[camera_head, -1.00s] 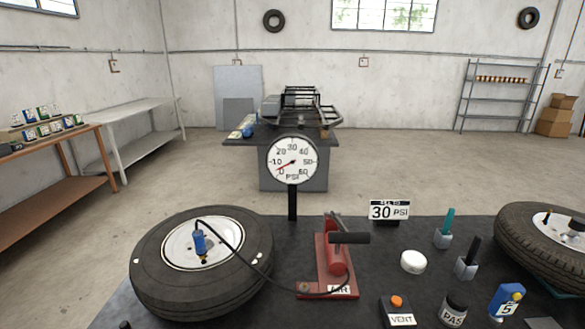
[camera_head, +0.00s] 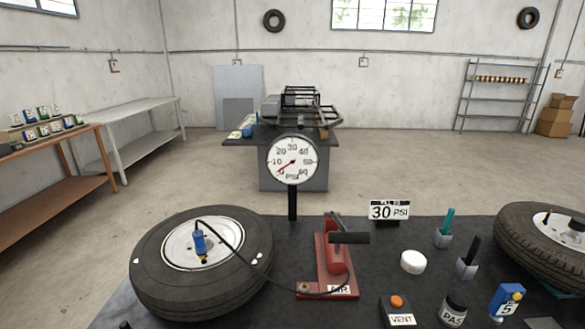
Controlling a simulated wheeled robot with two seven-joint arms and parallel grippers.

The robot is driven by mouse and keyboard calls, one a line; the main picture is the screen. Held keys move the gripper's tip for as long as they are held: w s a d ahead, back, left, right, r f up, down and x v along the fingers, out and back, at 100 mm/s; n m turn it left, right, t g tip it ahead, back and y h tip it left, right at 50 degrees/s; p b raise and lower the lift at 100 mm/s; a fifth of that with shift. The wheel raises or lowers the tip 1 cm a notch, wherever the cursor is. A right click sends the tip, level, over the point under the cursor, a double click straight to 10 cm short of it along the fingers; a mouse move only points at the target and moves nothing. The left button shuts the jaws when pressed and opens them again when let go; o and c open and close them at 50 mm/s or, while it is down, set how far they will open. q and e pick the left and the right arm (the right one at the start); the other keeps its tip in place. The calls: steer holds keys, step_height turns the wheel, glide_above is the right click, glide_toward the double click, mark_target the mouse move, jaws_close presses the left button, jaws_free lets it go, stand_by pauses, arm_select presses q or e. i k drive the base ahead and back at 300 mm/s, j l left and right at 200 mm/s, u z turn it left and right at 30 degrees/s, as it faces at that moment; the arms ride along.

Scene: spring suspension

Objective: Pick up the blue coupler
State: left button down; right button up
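The blue coupler (camera_head: 199,243) stands upright over the white hub of the left tire (camera_head: 160,287), on the valve area. A black hose (camera_head: 238,262) runs from its top over the tire to the red air pump (camera_head: 335,262). Whether the coupler is seated on a valve stem or only resting there, I cannot tell. Neither of my grippers shows in the head view.
A round pressure gauge (camera_head: 292,160) on a post stands behind the pump. A 30 PSI sign (camera_head: 389,211), white cap (camera_head: 413,262), VENT button box (camera_head: 399,314), paste jar (camera_head: 453,309), two holders with sticks and another tire (camera_head: 545,249) occupy the right side.

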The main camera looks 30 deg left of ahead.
mark_target(200, 247)
steer(key=u, duration=1.8)
